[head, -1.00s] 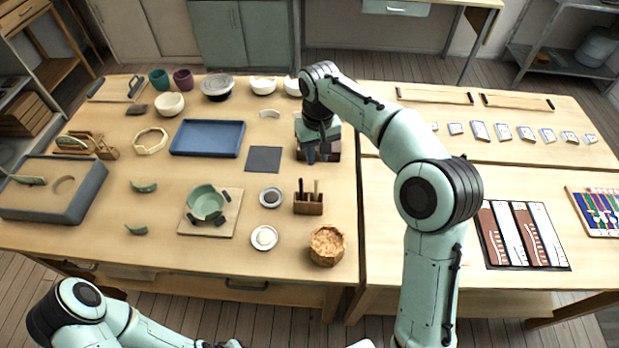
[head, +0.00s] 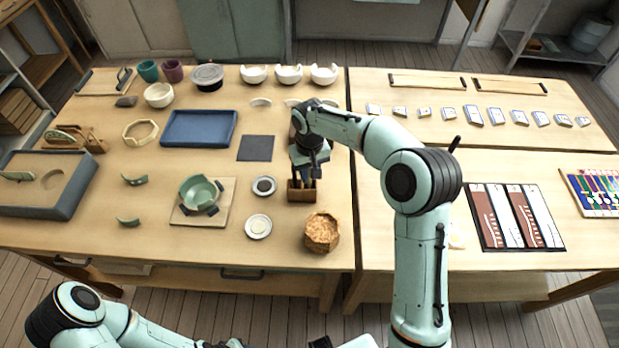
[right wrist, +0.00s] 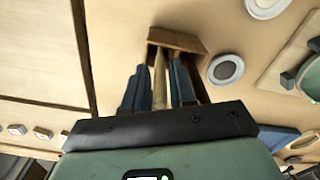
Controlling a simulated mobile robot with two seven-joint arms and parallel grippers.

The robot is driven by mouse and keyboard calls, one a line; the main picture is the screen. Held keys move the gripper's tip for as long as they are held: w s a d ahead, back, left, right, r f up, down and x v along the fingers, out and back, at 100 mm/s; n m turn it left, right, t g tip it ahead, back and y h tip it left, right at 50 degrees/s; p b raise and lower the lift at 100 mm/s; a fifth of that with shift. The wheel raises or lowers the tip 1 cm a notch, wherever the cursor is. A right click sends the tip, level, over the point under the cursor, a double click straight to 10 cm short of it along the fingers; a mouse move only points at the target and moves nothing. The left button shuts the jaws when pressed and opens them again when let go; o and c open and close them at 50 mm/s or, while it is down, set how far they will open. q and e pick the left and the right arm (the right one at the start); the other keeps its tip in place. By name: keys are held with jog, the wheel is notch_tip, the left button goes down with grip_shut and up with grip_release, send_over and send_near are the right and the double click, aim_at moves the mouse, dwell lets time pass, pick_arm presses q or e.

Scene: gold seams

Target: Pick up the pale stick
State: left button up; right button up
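The pale stick (right wrist: 159,82) stands in a small wooden holder (right wrist: 178,40), which also shows in the head view (head: 309,193). In the head view my right gripper (head: 309,173) is over the holder and mostly hides the sticks. In the right wrist view my right gripper (right wrist: 160,88) is open, with a dark blue finger on each side of the pale stick and small gaps visible. My left arm enters at the bottom left of the head view; its gripper is not visible.
A dark square mat (head: 256,148) lies behind. A board with a green bowl (head: 200,192) is further left.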

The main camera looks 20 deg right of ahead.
grip_shut()
